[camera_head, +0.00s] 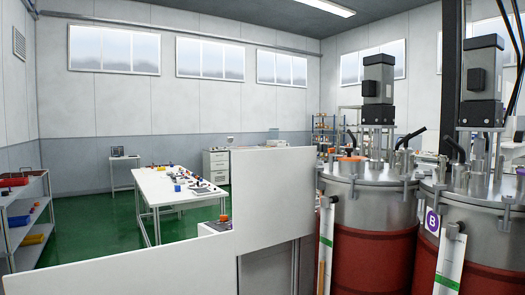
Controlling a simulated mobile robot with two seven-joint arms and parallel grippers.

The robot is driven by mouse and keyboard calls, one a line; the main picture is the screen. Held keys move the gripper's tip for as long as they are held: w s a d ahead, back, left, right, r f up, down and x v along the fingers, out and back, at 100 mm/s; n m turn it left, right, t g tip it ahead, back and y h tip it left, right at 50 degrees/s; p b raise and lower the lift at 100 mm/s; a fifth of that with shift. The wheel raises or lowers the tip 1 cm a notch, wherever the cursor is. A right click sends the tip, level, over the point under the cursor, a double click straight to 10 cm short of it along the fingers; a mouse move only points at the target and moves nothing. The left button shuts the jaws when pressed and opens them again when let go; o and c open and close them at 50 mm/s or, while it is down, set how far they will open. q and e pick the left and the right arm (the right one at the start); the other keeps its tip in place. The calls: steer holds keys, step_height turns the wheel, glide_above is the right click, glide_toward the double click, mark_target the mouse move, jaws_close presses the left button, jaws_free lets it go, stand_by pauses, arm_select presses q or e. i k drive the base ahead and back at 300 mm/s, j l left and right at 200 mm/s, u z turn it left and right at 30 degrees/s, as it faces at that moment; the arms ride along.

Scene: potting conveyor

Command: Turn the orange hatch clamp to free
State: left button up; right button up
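Two steel-lidded vessels with red lower bodies stand at the right. The nearer-to-centre vessel (372,245) has an orange part (351,158) on its lid, which may be the hatch clamp; it is small and I cannot tell its turn position. Neither of my grippers is in view.
White panels (275,195) stand in front, left of the vessels. Motors (378,80) and black-handled levers (407,140) rise from the lids. Beyond are a white table (165,185), a shelf (25,215) and open green floor (95,225).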

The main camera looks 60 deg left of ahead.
mark_target(330, 151)
steer(key=u, duration=1.55)
